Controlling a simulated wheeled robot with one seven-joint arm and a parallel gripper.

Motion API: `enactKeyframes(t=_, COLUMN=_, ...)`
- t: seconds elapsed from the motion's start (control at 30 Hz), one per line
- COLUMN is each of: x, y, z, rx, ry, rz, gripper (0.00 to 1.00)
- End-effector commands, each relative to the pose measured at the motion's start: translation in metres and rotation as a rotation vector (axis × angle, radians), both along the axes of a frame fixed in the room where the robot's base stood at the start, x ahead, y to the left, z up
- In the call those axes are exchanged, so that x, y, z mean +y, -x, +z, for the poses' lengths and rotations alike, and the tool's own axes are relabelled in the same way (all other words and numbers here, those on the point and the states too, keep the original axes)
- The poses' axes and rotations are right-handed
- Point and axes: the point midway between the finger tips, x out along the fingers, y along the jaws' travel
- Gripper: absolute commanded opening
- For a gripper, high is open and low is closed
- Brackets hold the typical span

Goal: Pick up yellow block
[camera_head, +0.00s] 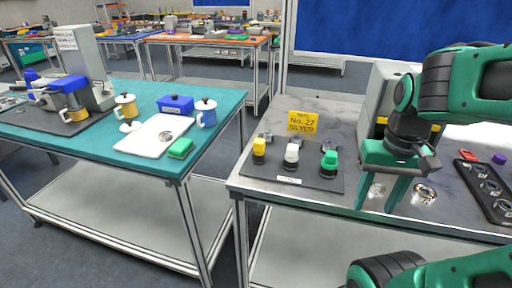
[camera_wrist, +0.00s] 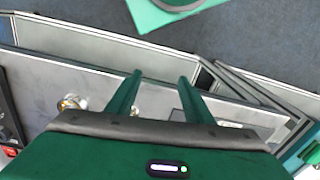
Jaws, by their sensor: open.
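A yellow-topped piece (camera_head: 259,146) with a dark base stands at the left of a dark mat (camera_head: 315,176) on the grey metal table. A white-topped piece (camera_head: 291,153) and a green-topped piece (camera_head: 329,160) stand to its right in a row. A yellow sign (camera_head: 302,122) with writing is behind them. My gripper (camera_head: 376,207) is open and empty, pointing down right of the mat, well apart from the yellow piece. Its two green fingers also show in the wrist view (camera_wrist: 160,78), with nothing between them. I cannot make out the yellow piece in the wrist view.
Shiny metal rings (camera_head: 424,194) lie near my gripper. A black tray (camera_head: 488,190) with round parts is at the right. A teal table (camera_head: 85,145) at the left holds mugs, a white board and a green sponge-like block (camera_head: 181,148). A gap separates the two tables.

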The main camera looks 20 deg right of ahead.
Motion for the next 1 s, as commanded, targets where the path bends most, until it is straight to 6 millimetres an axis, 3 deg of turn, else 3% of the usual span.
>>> enactKeyframes(t=0.17, x=0.006, y=-0.077, z=0.027, rx=-0.082, ry=-0.010, rz=0.311, gripper=0.47)
enactKeyframes(t=0.3, x=0.037, y=-0.156, z=0.054, rx=-0.183, ry=-0.028, rz=0.682, gripper=0.47)
enactKeyframes(t=0.5, x=0.092, y=-0.240, z=0.084, rx=-0.323, ry=-0.058, rz=1.151, gripper=0.47)
enactKeyframes(t=0.6, x=0.114, y=-0.264, z=0.094, rx=-0.379, ry=-0.067, rz=1.310, gripper=0.47)
enactKeyframes(t=0.73, x=0.130, y=-0.277, z=0.098, rx=-0.416, ry=-0.077, rz=1.416, gripper=0.47)
enactKeyframes(t=1.0, x=0.145, y=-0.288, z=0.065, rx=-0.423, ry=-0.081, rz=1.435, gripper=0.47)
